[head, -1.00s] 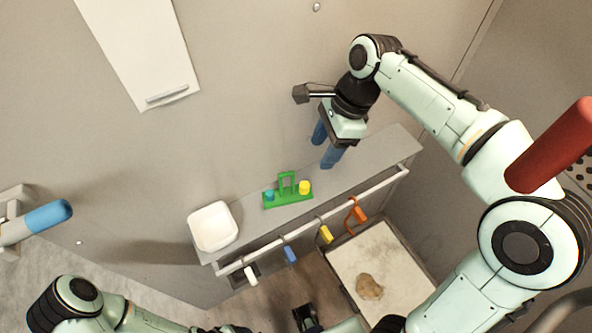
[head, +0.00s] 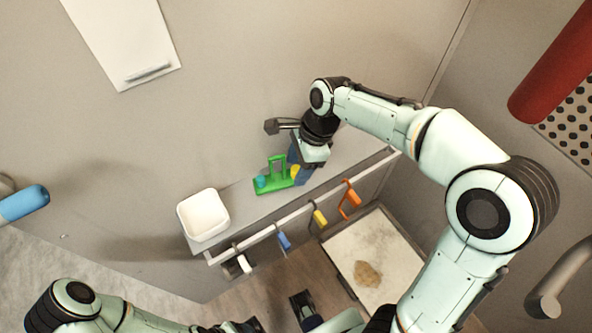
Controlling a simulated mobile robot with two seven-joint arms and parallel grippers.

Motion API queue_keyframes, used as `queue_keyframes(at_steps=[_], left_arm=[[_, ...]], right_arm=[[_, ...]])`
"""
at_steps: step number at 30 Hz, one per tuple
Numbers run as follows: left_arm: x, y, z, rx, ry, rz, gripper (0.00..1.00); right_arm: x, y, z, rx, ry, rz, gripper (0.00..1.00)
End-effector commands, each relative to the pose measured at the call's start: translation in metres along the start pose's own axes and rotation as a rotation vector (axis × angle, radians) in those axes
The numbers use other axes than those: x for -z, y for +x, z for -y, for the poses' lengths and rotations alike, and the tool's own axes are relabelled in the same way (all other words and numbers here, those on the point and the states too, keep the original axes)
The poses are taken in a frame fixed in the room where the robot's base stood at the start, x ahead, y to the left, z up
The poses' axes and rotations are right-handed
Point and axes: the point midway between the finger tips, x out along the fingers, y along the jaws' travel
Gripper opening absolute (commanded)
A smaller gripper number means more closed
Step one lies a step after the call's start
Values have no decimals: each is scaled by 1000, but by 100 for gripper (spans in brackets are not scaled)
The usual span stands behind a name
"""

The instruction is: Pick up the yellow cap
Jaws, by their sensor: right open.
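The yellow cap (head: 294,171) sits at the right end of a small green holder (head: 277,163) on the grey shelf (head: 237,211). A teal cap (head: 261,182) sits at the holder's left end. My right gripper (head: 299,170) is open, its blue fingers pointing down at the yellow cap. The fingers partly hide the cap, and I cannot tell whether they touch it. My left gripper (head: 305,311) is low in the head view, below the shelf, and its jaw state is unclear.
A white square bowl (head: 204,214) stands at the shelf's left end. A rail along the shelf's front carries several hanging items, among them blue (head: 284,241), yellow (head: 319,218) and orange (head: 350,200) ones. A pale stained panel (head: 375,255) lies below.

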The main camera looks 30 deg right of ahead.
Motion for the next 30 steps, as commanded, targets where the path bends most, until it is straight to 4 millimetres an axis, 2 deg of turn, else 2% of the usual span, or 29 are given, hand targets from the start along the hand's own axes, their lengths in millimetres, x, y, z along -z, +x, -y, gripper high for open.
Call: queue_keyframes(at_steps=[5,6,8,9,11,23,26,30], left_arm=[[0,0,0,0,0,0,72],[0,0,0,0,0,0,72],[0,0,0,0,0,0,72],[0,0,0,0,0,0,72],[0,0,0,0,0,0,72],[0,-1,0,0,0,0,72],[0,-3,-1,0,0,-1,72],[0,-8,-3,-1,1,-3,72]], right_arm=[[0,0,0,0,0,0,56],[0,0,0,0,-1,0,49],[0,0,0,0,-1,0,30],[0,0,0,0,-1,0,17],[0,0,0,0,-1,0,0],[-2,-4,0,1,-1,1,0],[-4,-12,0,2,-3,1,0],[-10,-32,1,4,-2,1,0]])
